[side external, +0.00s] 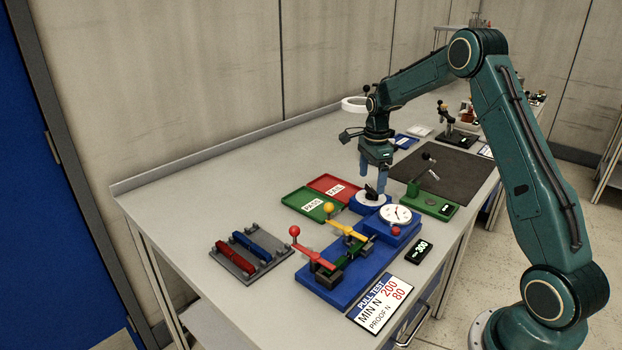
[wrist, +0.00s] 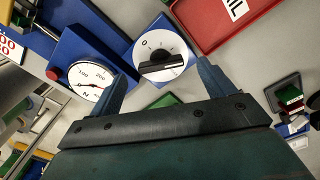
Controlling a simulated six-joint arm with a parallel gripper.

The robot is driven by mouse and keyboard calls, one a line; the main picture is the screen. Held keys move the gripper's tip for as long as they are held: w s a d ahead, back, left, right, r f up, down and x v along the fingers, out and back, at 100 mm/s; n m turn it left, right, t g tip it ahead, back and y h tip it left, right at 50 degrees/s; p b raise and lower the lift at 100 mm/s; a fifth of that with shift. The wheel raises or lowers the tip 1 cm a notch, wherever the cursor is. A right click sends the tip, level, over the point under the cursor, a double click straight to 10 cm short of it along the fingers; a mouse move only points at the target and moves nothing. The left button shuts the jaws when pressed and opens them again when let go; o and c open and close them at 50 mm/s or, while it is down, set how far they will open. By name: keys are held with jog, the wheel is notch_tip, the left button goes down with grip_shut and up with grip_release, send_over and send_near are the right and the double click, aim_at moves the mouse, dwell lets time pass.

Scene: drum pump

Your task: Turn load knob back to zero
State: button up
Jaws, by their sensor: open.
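The load knob is a black bar handle (wrist: 163,67) on a round white dial plate (wrist: 152,50) with a "0" mark, set on a blue base. In the wrist view the bar lies nearly level across the plate, turned away from the "0". In the side view the knob (side external: 371,192) sits at the back end of the blue test fixture. My gripper (side external: 373,192) is open, pointing down over the knob. In the wrist view its two blue fingers (wrist: 163,83) stand apart, with the bar beyond their tips. I cannot tell whether they touch the knob.
The red FAIL tray (side external: 350,182) and green PASS tray (side external: 292,200) lie to the left. A yellow clamp lever (side external: 345,229) and a red one (side external: 312,256) rise nearby.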

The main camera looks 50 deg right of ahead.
aim_at(371, 189)
jog(key=shift+f, duration=1.55)
jog(key=shift+c, duration=0.2)
jog(key=c, duration=0.9)
